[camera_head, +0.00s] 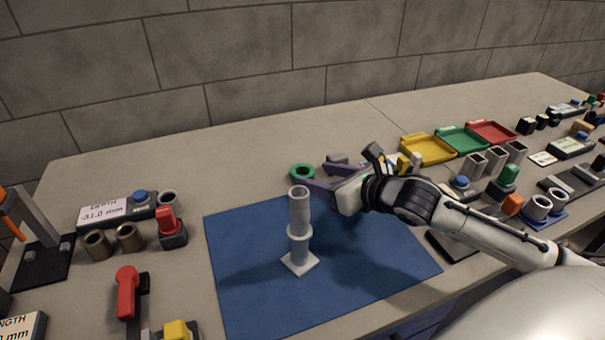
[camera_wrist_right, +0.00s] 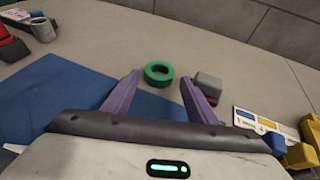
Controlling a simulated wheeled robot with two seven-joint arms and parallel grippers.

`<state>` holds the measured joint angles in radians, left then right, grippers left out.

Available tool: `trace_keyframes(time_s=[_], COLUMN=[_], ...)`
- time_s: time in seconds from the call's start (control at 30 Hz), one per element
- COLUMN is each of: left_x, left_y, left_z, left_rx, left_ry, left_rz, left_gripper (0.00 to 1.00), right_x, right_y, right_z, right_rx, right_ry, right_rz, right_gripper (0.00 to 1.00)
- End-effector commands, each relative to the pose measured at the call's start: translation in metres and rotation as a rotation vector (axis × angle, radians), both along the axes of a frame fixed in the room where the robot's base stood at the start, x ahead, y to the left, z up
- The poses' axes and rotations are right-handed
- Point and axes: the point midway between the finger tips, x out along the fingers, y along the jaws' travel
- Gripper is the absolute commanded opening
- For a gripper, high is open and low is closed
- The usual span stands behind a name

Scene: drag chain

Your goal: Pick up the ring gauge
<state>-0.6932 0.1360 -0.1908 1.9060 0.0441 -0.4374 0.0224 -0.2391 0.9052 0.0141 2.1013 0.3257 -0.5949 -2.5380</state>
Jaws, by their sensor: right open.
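The green ring gauge (camera_head: 302,178) lies flat on the bench just beyond the back edge of the blue mat. My right gripper (camera_head: 318,174) is open, with its purple fingers pointing toward the ring. In the right wrist view the ring (camera_wrist_right: 159,82) appears between the two fingertips, nearer the left finger, with no visible contact. Whether the tips are level with the ring I cannot tell. My left gripper is not in view.
A grey stepped post on a square base (camera_head: 299,232) stands upright on the blue mat (camera_head: 240,285). A grey and red block (camera_wrist_right: 207,84) lies close to the right finger. Yellow (camera_head: 428,150), green and red trays sit at the back right. The back left bench is clear.

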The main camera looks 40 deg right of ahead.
Motion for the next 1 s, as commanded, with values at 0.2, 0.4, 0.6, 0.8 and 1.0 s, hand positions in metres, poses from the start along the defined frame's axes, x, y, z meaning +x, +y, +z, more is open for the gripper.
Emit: trace_keyframes(time_s=[0.2, 0.4, 0.6, 0.8, 1.0], left_x=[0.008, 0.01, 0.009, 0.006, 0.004], left_y=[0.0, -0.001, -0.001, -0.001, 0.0], left_z=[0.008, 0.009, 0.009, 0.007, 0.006], left_rx=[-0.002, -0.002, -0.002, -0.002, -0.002], left_ry=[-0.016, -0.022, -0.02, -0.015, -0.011], left_rz=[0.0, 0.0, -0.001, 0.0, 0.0], left_gripper=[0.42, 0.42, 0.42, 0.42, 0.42], right_x=[0.027, 0.043, 0.043, 0.043, 0.043], right_y=[0.003, 0.004, 0.004, 0.004, 0.004], right_z=[-0.009, -0.017, -0.018, -0.018, -0.017], right_rx=[0.008, 0.002, 0.0, 0.0, 0.0], right_ry=[-0.003, -0.001, 0.0, 0.0, -0.002], right_rz=[-0.002, 0.0, 0.001, 0.001, 0.001], right_gripper=[0.53, 0.53, 0.53, 0.26, 0.18])
